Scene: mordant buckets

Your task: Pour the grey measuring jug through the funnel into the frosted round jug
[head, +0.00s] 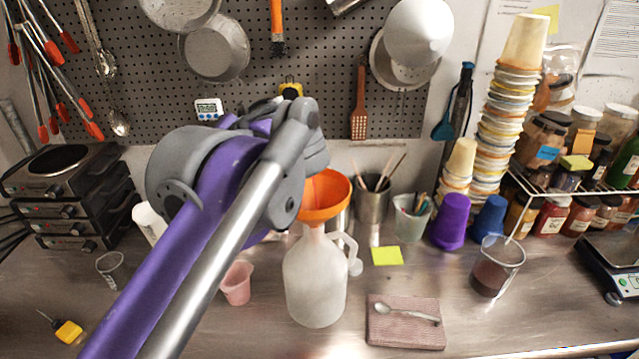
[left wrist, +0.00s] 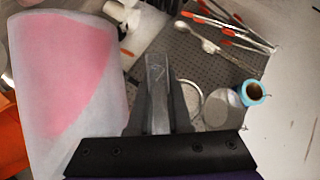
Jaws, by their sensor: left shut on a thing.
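My left gripper (left wrist: 158,95) is shut on the handle of the grey measuring jug (left wrist: 115,90), a translucent cup with pink liquid inside. The liquid's edge runs diagonally across the jug's wall, so the jug looks tilted. In the head view my left arm hides the gripper and most or all of the jug. The orange funnel (head: 325,196) sits upright in the mouth of the frosted round jug (head: 315,280), just right of my left wrist. An orange surface, likely the funnel, shows at the left wrist view's edge (left wrist: 10,135). I cannot tell whether liquid is flowing. My right gripper is not in view.
A pink cup (head: 237,284) stands left of the frosted jug. Brush pots (head: 371,200) and stacked cups (head: 505,130) stand behind.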

